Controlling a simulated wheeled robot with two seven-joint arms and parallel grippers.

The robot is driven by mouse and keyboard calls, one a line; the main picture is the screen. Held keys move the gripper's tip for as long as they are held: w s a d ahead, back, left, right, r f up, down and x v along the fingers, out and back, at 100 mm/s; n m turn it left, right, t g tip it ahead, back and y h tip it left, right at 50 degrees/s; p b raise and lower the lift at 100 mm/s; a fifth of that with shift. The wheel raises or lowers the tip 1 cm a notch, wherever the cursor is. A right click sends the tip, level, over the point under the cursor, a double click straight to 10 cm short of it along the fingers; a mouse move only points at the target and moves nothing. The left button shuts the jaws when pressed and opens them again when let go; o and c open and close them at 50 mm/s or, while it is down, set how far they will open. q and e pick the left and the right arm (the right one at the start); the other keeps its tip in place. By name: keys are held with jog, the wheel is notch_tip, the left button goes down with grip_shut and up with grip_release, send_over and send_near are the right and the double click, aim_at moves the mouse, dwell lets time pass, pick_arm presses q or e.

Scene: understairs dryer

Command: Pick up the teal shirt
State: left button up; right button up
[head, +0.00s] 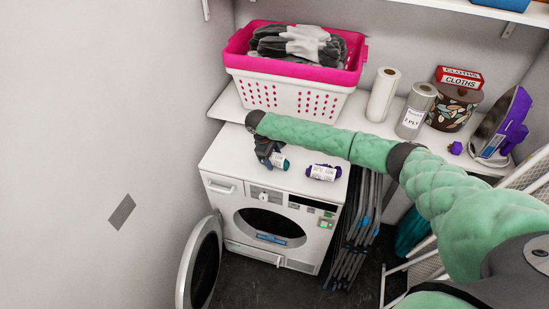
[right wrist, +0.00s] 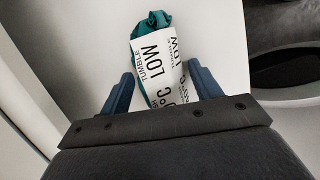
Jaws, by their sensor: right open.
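The teal shirt (head: 281,162) is a small roll with a white label band, lying on top of the white dryer (head: 228,159). It also shows in the right wrist view (right wrist: 149,28), where the label reads "TUMBLE LOW". My right gripper (head: 270,158) is over the dryer top at the shirt, hiding its left part in the head view. In the right wrist view my right gripper (right wrist: 165,86) is open, with its two blue fingers on either side of the roll's near part. My left gripper is in neither view.
A purple roll (head: 323,172) with a white label lies right of the teal one. The dryer door (head: 204,262) hangs open. A pink-rimmed basket (head: 290,92) stands on the shelf behind, with paper rolls (head: 383,94), a cloths tin (head: 452,108) and an iron (head: 500,125).

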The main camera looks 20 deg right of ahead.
aim_at(274, 154)
jog(key=c, duration=0.8)
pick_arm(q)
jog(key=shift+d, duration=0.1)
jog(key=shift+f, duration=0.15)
